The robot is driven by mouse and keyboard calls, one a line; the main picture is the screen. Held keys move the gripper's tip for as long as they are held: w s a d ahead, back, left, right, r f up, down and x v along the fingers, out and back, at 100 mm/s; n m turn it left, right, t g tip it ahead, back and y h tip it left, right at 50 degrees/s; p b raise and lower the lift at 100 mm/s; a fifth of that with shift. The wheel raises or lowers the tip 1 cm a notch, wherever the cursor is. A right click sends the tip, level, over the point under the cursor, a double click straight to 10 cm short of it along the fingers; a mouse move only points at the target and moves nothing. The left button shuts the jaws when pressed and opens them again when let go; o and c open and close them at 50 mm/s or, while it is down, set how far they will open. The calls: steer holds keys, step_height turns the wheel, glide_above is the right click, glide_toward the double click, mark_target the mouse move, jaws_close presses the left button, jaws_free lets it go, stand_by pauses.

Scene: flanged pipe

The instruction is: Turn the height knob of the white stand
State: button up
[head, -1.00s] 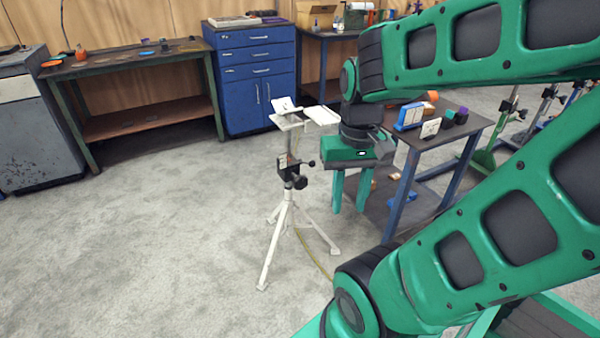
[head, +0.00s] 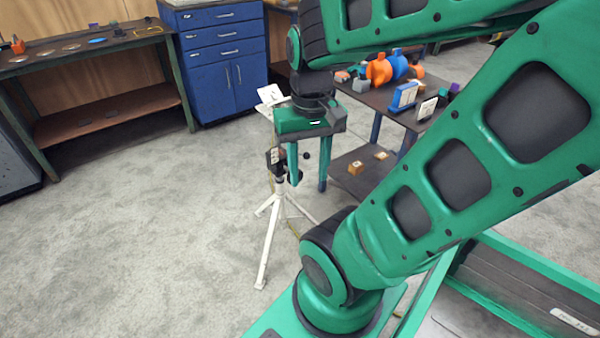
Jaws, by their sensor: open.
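The white stand (head: 268,245) is a tripod on the grey floor in the middle of the view. Its upper part carries a black clamp (head: 274,160) with dark knobs on its right side. A small round knob (head: 306,155) shows between my fingers. A larger dark knob is mostly hidden behind my left finger, so I cannot tell its exact position. My gripper (head: 308,186) is open, with its two green fingers pointing down in front of the stand's right side. I cannot tell whether a finger touches the stand. The gripper body hides much of the stand's top.
A dark table (head: 385,100) with orange and blue pipe parts stands to the right behind my gripper. A blue cabinet (head: 215,60) and a workbench (head: 100,85) line the back wall. The floor left of the stand is clear.

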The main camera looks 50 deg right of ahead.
steer(key=m+g+h, duration=0.6)
steer(key=m+h, duration=0.5)
steer(key=m, duration=0.2)
glide_above(288, 179)
steer(key=s+a, duration=0.2)
steer(key=a, duration=0.2)
step_height(288, 179, down, 23)
steer(key=w+f+h, duration=0.1)
steer(key=f+h, duration=0.1)
steer(key=f, duration=0.1)
steer(key=w+f+t+h, duration=0.1)
steer(key=f+h, duration=0.1)
steer(key=f, duration=0.2)
steer(key=f+m+h, duration=0.1)
steer(key=f, duration=0.2)
steer(key=shift+w+d+f+h, duration=0.3)
steer(key=shift+w+d+h, duration=0.05)
steer(key=shift+w+h, duration=0.05)
steer(key=shift+w+f+t+h, duration=0.1)
steer(key=shift+f+t+h, duration=0.3)
steer(key=shift+f+t, duration=0.25)
steer(key=x, duration=1)
steer(key=shift+d, duration=0.3)
jaws_close()
